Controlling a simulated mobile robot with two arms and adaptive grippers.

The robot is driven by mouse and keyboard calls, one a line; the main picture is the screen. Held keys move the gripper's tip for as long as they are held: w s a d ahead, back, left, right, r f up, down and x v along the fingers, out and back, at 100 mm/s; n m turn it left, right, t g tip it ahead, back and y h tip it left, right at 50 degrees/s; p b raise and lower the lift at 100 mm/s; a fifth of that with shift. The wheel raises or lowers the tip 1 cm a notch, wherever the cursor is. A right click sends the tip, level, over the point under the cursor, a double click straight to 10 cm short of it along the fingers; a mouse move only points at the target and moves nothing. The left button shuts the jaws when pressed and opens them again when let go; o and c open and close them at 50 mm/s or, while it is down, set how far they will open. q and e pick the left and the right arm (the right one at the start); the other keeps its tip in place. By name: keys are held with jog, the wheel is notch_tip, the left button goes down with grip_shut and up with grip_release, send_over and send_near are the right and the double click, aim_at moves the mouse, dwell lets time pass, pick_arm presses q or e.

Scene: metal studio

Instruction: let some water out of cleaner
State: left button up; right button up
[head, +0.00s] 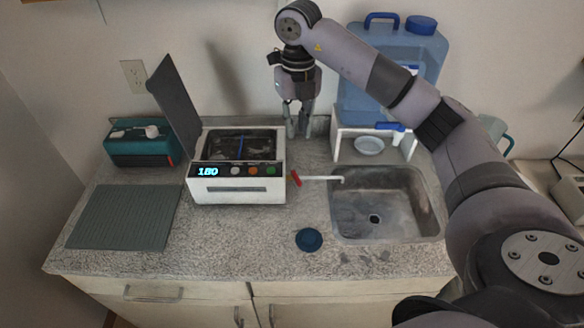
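The cleaner (237,190) is a white box on the counter, left of the sink, with a lit display reading 180 and several buttons. Its dark lid (175,108) stands open, and dark contents with a blue strip show inside. A red valve handle (296,178) sits on its right side, where a white drain pipe (322,178) reaches over the sink (385,205). No water is seen coming from the pipe. My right gripper (298,132) points down behind the cleaner's right rear corner, apart from the handle, its fingers parted and empty. My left gripper is out of view.
A blue water container (375,75) stands on a white stand (345,145) behind the sink, with a small white bowl (369,146) beneath. A blue round lid (309,239) lies in front. A ribbed mat (123,217) and teal box (140,145) are left. My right arm covers the right side.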

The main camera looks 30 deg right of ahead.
notch_tip(320, 180, down, 2)
jog(key=s+f, duration=0.1)
jog(key=s, duration=0.1)
jog(key=p, duration=0.4)
send_near(298, 180)
notch_tip(298, 180, down, 7)
jog(key=shift+s+r, duration=0.1)
jog(key=shift+r, duration=0.1)
jog(key=shift+f, duration=0.8)
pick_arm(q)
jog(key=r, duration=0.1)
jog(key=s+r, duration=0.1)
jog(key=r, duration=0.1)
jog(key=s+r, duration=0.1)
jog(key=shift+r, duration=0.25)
pick_arm(e)
jog(key=shift+c, duration=0.3)
grip_shut()
